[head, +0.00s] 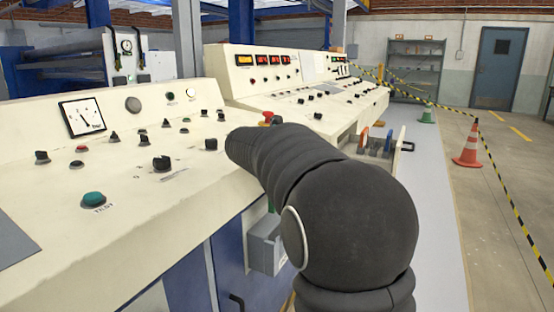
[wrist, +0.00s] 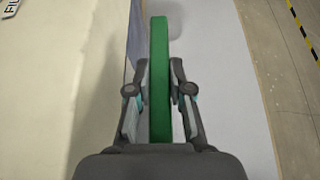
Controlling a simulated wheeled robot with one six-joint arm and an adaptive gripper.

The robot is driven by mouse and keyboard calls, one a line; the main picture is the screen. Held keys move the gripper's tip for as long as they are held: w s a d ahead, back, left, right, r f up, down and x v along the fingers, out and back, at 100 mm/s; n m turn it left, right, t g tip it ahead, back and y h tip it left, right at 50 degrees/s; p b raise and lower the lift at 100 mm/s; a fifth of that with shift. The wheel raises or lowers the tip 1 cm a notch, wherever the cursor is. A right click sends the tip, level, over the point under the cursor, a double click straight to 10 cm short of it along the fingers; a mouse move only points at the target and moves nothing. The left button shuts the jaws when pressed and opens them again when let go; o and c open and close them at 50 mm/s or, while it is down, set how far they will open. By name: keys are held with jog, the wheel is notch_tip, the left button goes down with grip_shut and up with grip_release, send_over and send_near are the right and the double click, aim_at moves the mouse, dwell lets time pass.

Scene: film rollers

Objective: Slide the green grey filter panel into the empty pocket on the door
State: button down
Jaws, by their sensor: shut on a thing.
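The green filter panel (wrist: 160,50) stands on edge between the fingers of my gripper (wrist: 160,92) in the wrist view, a narrow green strip pointing away from the wrist. My gripper is shut on it. In the head view my dark arm hides the gripper and most or all of the panel. A grey box-like pocket (head: 263,247) is fixed to the blue door (head: 228,262) below the console edge, left of my arm. My arm covers its right side, and I cannot tell what is inside it.
The cream console (head: 130,215) with knobs fills the left. Farther along, a holder with orange (head: 364,138) and blue (head: 388,140) panels juts out past my arm. Free grey floor (head: 432,225) lies to the right, with a traffic cone (head: 469,148) and striped tape beyond.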

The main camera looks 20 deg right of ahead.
jog(key=shift+f, duration=1.5)
notch_tip(320, 180, down, 7)
jog(key=b, duration=0.6)
jog(key=shift+f+b, duration=0.2)
jog(key=shift+b, duration=0.2)
jog(key=shift+f+b, duration=1.05)
jog(key=shift+f, duration=0.65)
jog(key=shift+f+b, duration=0.5)
jog(key=shift+f, duration=0.35)
jog(key=c, duration=1)
grip_release()
jog(key=shift+a+r, duration=0.1)
jog(key=v, duration=1.2)
